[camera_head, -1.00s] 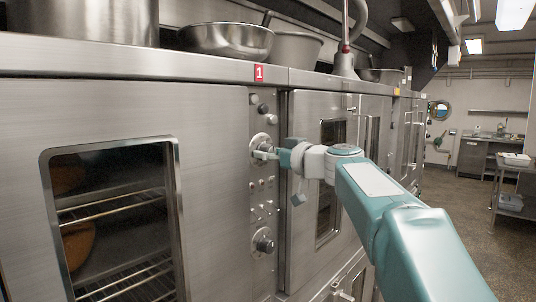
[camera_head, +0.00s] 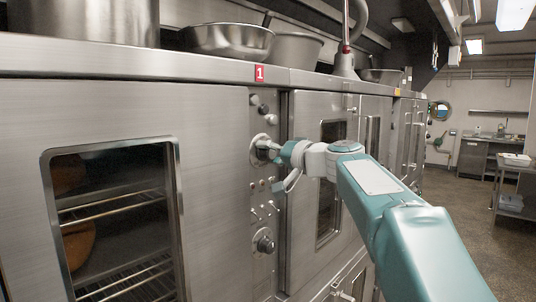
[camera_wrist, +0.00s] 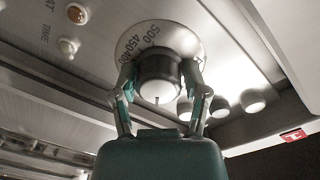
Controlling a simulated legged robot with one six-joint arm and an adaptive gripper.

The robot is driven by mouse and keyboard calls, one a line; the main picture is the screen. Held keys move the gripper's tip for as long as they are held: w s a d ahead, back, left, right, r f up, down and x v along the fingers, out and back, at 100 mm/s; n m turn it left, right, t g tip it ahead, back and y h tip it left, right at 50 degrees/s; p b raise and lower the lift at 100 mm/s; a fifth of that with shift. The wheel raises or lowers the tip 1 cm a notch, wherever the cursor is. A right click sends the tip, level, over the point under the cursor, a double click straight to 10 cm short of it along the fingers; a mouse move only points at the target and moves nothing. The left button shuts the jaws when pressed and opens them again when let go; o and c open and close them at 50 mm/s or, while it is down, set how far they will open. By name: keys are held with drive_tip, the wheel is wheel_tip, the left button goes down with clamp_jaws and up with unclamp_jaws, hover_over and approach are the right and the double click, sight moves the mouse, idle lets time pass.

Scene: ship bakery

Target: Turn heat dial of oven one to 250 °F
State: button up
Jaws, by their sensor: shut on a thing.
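Oven one (camera_head: 215,180) has a glass door at the left and a red "1" label (camera_head: 260,72) above its control strip. The upper round dial (camera_head: 262,141) on that strip is partly hidden by my gripper (camera_head: 268,148). In the wrist view my gripper (camera_wrist: 160,88) is shut on the dial (camera_wrist: 160,68), one finger on each side of it. The round scale plate (camera_wrist: 180,40) behind the dial shows 500, 450 and what looks like 400. The other marks and the pointer cannot be read.
Below is a second dial (camera_head: 264,241) with small switches between. In the wrist view an orange lamp (camera_wrist: 76,14) and a pale knob (camera_wrist: 68,46) are at the upper left. Pots and a steel bowl (camera_head: 228,40) stand on top.

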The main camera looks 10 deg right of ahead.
drive_tip(key=shift+w+d+f+m, duration=0.1)
drive_tip(key=shift+m, duration=1)
drive_tip(key=o, duration=1.1)
drive_tip(key=shift+w+f, duration=0.1)
drive_tip(key=shift+c, duration=0.2)
drive_tip(key=v, duration=1.2)
